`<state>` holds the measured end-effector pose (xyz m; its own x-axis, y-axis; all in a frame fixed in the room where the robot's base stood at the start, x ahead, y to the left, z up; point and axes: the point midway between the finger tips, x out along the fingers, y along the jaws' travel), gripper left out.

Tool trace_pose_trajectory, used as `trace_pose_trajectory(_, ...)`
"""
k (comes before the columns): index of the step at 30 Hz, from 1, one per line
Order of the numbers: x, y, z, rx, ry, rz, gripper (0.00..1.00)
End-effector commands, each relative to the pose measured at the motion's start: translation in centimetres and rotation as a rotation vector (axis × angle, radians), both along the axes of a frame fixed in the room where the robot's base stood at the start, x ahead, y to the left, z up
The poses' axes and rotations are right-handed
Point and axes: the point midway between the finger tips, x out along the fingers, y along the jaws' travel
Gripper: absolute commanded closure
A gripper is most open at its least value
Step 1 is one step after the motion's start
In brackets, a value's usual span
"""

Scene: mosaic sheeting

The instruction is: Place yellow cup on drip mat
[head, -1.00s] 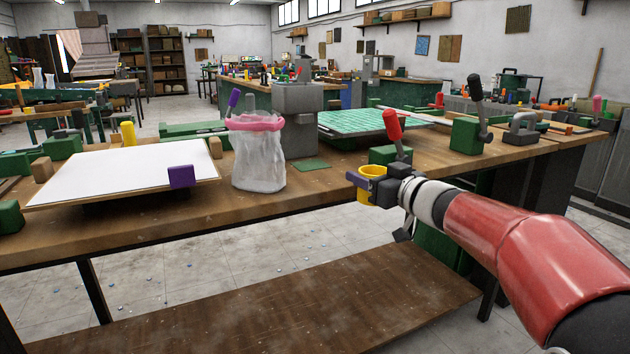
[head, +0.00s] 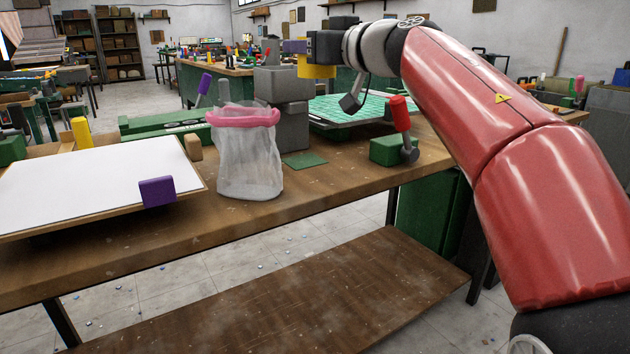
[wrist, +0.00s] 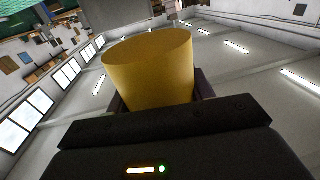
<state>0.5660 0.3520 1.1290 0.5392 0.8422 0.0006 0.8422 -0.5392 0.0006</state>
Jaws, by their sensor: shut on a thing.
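The yellow cup (head: 317,71) is held in my gripper (head: 297,47), high above the workbench in the head view. The gripper partly covers the cup there. In the wrist view the cup (wrist: 150,75) fills the middle, with the dark gripper (wrist: 160,105) around its lower part. A small flat green mat (head: 305,160), which looks like the drip mat, lies bare on the bench, right of the clear bag. The cup is well above the bench and apart from the mat.
A clear bag with a pink rim (head: 243,118) stands left of the mat. A grey post machine (head: 284,95) rises behind it. A green block with a red-handled lever (head: 400,125) stands to the right. A white board (head: 90,185) with a purple block lies left.

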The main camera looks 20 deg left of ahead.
Motion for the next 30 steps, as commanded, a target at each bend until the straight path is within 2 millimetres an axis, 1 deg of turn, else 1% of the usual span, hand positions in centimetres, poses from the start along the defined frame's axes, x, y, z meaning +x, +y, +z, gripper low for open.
trace_pose_trajectory(4,0.0,0.0,-0.6,0.0,0.002,0.001,0.74)
trace_pose_trajectory(5,0.0,0.0,-0.9,0.001,0.003,0.001,0.74)
trace_pose_trajectory(7,0.1,0.0,-2.2,0.0,0.006,0.001,0.74)
trace_pose_trajectory(8,0.0,0.0,-2.9,0.0,0.007,0.0,0.74)
trace_pose_trajectory(12,0.0,0.0,-6.7,0.0,0.009,0.0,0.74)
trace_pose_trajectory(18,0.0,0.0,-12.0,0.0,0.009,0.0,0.74)
trace_pose_trajectory(21,0.0,0.0,-13.8,0.0,0.008,0.001,0.74)
trace_pose_trajectory(24,0.0,0.0,-14.9,0.0,0.004,0.0,0.74)
trace_pose_trajectory(28,0.0,0.1,-15.9,0.0,0.004,0.002,0.74)
trace_pose_trajectory(30,0.0,0.0,-17.0,0.0,0.005,0.001,0.74)
